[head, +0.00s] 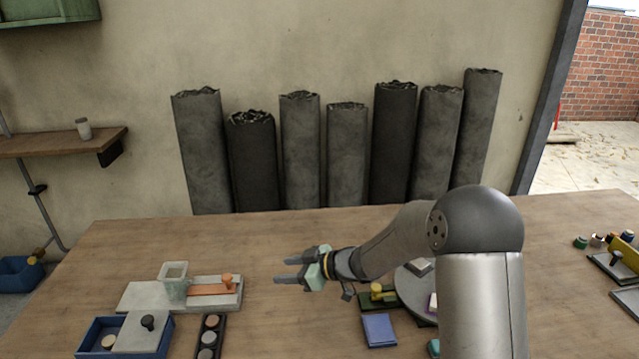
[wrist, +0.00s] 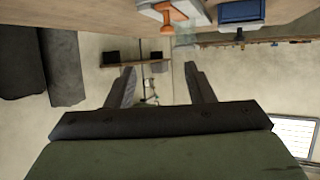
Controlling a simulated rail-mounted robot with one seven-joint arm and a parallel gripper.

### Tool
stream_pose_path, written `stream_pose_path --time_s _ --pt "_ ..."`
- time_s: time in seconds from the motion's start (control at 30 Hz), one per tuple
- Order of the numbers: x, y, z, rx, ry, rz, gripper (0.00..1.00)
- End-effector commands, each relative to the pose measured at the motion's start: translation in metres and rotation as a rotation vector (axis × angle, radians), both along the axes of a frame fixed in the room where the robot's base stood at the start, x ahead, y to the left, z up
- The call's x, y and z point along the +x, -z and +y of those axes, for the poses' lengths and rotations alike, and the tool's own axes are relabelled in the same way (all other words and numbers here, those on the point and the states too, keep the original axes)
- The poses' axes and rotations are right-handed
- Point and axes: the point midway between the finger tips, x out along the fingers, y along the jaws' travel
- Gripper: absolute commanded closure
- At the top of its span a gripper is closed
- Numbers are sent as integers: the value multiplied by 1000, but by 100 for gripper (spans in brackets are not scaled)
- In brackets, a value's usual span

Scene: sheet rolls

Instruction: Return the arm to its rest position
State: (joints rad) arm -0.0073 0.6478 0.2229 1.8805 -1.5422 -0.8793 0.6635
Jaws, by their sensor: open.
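My gripper (head: 290,273) is open and empty. It is above the middle of the wooden table (head: 300,235), with its fingers pointing left in the head view. My arm reaches in from the right and is bent at a large grey joint. In the wrist view the two fingers (wrist: 160,88) stand apart with nothing between them. Behind them the wrist view shows the wall and a shelf.
A blue box (head: 85,345) and black tray (head: 207,340) are in front. Grey rolls (head: 347,155) stand behind the table. A blue pad (head: 379,330) lies near my arm.

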Motion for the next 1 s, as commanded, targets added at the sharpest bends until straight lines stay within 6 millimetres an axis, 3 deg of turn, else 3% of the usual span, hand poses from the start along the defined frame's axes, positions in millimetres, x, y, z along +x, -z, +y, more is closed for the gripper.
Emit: stream_pose_path --time_s 0.07,0.13,0.2,0.27,0.3,0.37,0.4,0.5,0.63,0.7,0.8,0.9,1.0 --pt "10 -13 -13 -46 93 -35 52" --pt "22 -27 -39 -123 243 -71 52" --pt "28 -44 -79 -228 435 -91 52" --pt "22 -57 -122 -329 613 -78 52" --pt "11 -63 -151 -396 722 -51 52" --pt "-13 -69 -190 -485 863 12 52" --pt "-34 -71 -212 -538 944 68 52" --pt "-98 -71 -255 -644 1100 246 52" --pt "-189 -64 -279 -725 1195 520 52" --pt "-232 -60 -279 -741 1203 659 52" --pt "-279 -57 -272 -746 1183 815 52" --pt "-306 -56 -265 -744 1157 912 52" --pt "-318 -55 -262 -740 1143 954 52"
